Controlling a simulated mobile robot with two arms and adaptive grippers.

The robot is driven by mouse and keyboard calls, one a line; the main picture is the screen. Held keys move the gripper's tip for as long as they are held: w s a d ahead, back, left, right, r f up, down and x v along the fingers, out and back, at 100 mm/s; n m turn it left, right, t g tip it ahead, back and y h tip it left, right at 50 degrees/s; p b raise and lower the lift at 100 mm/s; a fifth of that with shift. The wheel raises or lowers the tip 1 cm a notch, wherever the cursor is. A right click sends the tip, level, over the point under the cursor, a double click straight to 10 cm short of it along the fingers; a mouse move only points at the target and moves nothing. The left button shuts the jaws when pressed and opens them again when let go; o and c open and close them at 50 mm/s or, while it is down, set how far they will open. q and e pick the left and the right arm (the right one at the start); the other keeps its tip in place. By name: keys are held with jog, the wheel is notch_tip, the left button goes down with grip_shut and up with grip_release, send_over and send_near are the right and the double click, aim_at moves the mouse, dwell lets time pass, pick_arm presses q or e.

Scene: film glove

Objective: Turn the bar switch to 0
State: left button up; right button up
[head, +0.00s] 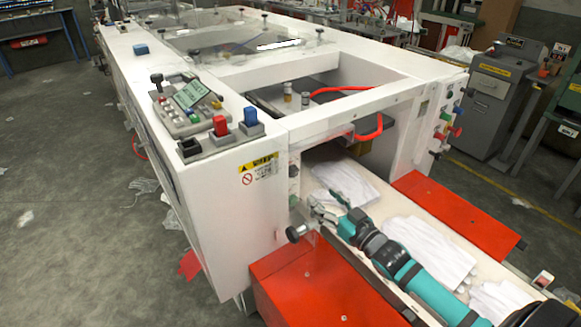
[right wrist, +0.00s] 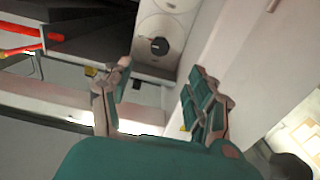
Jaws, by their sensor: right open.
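A black round knob (right wrist: 159,46), which looks like the bar switch, sits on a pale grey panel (right wrist: 170,15) in the right wrist view. The direction its bar points is too small to read. My right gripper (right wrist: 160,80) is open, with the knob beyond and between its two fingertips, apart from them. In the head view my right gripper (head: 323,207) is beside the inner side of the white machine (head: 245,215), at the opening over the conveyor. There the switch is small and hard to make out near the fingers. My left gripper is not in view.
The conveyor (head: 405,207) carries several white gloves (head: 430,248) under my right arm. Red covers (head: 458,212) flank it. A black-knobbed handle (head: 298,232) sticks out near the gripper. A red hose (head: 372,131) curves above the opening. Coloured switches (head: 220,126) stand on the machine top.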

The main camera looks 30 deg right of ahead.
jog(key=w, duration=0.4)
jog(key=w+a+p, duration=0.1)
jog(key=w, duration=0.4)
jog(key=w+a, duration=0.1)
jog(key=w, duration=0.4)
jog(key=shift+w, duration=0.4)
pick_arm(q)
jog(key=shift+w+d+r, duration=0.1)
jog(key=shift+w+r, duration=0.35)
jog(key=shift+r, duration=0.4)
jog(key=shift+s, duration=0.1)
pick_arm(e)
jog(key=shift+c, duration=0.3)
grip_shut()
